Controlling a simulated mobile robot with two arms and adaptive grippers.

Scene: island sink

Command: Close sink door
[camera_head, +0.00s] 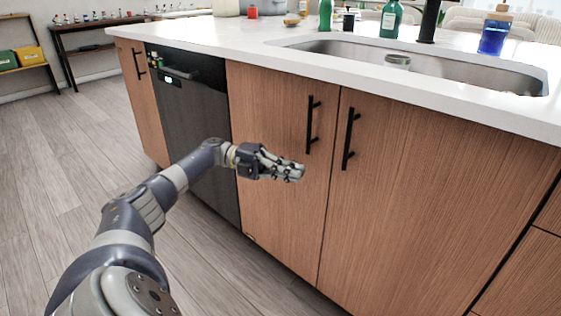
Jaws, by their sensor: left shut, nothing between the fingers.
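Under the sink (425,68) are two wooden cabinet doors with black bar handles. The left sink door (268,105) has its handle (312,125) near its right edge. The right sink door (430,200) has its handle (350,138) near its left edge. Both doors look flush with the cabinet front, with a thin dark seam between them. My left gripper (300,172) is shut and empty in front of the left door, below its handle. I cannot tell whether it touches the door. My right gripper is not in view.
A dark dishwasher (192,125) stands left of the sink doors. The white countertop (240,45) overhangs them and holds green bottles (391,19) and a blue bottle (494,34). Wooden floor (60,190) is clear at left. A dark table (105,40) stands behind.

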